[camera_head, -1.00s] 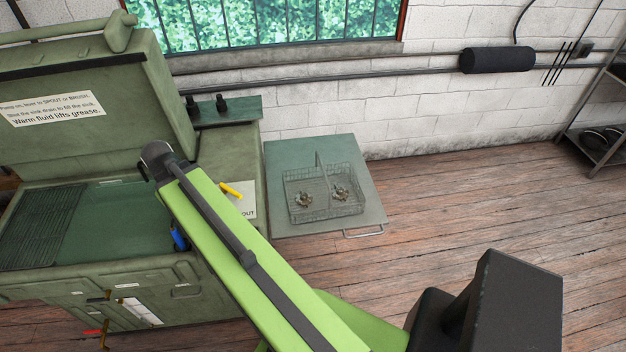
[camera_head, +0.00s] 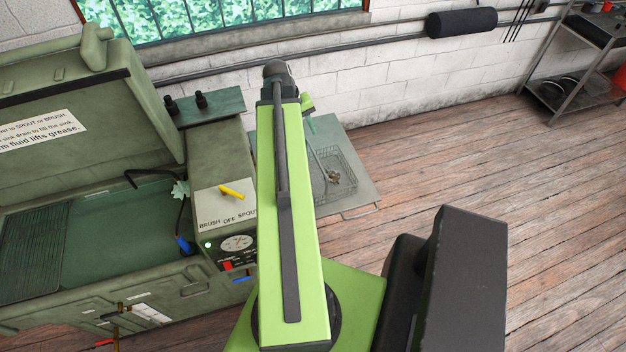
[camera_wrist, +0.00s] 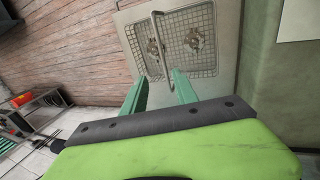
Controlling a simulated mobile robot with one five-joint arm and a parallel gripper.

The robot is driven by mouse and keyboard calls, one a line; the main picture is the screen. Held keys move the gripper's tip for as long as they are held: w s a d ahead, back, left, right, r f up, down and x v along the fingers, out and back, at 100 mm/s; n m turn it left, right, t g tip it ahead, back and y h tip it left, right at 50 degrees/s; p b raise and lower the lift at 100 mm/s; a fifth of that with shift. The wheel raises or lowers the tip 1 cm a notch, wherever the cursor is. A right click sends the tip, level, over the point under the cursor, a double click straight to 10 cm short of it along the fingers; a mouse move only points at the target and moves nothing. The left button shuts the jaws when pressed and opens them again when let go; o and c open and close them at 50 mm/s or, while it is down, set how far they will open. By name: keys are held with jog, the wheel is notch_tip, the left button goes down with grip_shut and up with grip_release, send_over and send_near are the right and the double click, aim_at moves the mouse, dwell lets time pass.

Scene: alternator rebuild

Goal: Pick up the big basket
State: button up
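The big basket is a wire mesh basket (camera_head: 344,163) on a grey-green side shelf right of the parts washer. In the head view my arm hides its left part. In the wrist view the whole basket (camera_wrist: 207,42) shows, with a raised handle (camera_wrist: 155,45) across it and two small metal parts inside. My gripper (camera_wrist: 160,80) is open, its two green fingers apart at the basket's near edge, with the lower end of the handle appearing between them. Whether they touch it I cannot tell. In the head view a green fingertip (camera_head: 311,124) shows beside my arm, over the shelf.
The parts washer (camera_head: 213,150) with its raised lid stands left of the shelf (camera_head: 365,192). The shelf has a wire pull at its front. A white brick wall (camera_head: 400,80) is behind. Wooden floor to the right is clear up to a metal rack (camera_head: 560,100).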

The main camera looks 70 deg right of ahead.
aim_at(316, 157)
jog(key=b+x, duration=0.9)
jog(key=x, duration=0.2)
jog(key=shift+w+a, duration=0.15)
jog(key=shift+w, duration=0.05)
jog(key=b+x, duration=0.5)
jog(key=shift+w+f, duration=0.15)
jog(key=shift+f, duration=0.1)
jog(key=shift+r, duration=0.2)
grip_shut()
dwell(0.4)
